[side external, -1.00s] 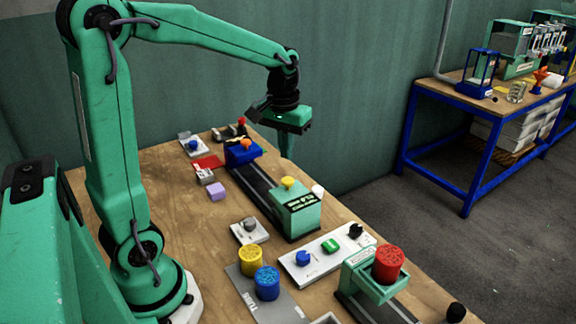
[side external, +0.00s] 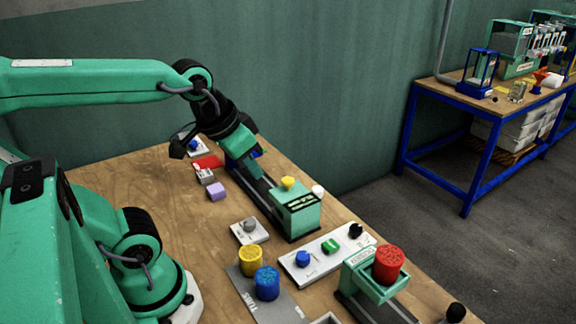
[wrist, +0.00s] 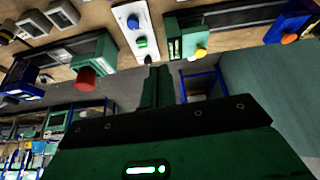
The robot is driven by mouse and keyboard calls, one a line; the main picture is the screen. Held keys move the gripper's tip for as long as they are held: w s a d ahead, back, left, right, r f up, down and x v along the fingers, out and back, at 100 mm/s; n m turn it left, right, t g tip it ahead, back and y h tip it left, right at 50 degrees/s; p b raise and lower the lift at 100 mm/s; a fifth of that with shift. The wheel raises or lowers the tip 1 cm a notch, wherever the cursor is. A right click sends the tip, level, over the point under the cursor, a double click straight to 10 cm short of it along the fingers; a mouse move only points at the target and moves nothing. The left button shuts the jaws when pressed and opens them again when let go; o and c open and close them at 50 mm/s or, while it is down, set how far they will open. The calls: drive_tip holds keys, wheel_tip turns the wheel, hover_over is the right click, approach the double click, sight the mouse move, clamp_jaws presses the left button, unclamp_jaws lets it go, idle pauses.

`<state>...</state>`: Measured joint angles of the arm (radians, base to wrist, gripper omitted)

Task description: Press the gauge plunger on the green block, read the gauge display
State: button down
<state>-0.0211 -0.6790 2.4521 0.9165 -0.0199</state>
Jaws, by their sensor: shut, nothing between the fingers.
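The green block (side external: 298,212) stands at the near end of a dark rail, with a yellow plunger (side external: 288,183) on top, apparently raised. A dark panel with pale marks (side external: 302,200) is on the block; I cannot read it. In the wrist view the green block (wrist: 187,36) and yellow plunger (wrist: 200,53) show at the upper middle, beside the fingertips. My gripper (side external: 257,172) is shut and empty, tilted down over the rail, left of and beyond the plunger, and apart from it. Its fingers also show in the wrist view (wrist: 154,72).
A blue block (side external: 236,166) at the rail's far end is partly hidden by my gripper. A white panel (side external: 328,252) with coloured knobs and a green stand with a red knob (side external: 388,264) are nearer.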

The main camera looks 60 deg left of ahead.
drive_tip(key=shift+s+d+f, duration=0.15)
drive_tip(key=shift+s+d, duration=0.1)
drive_tip(key=shift+s, duration=0.35)
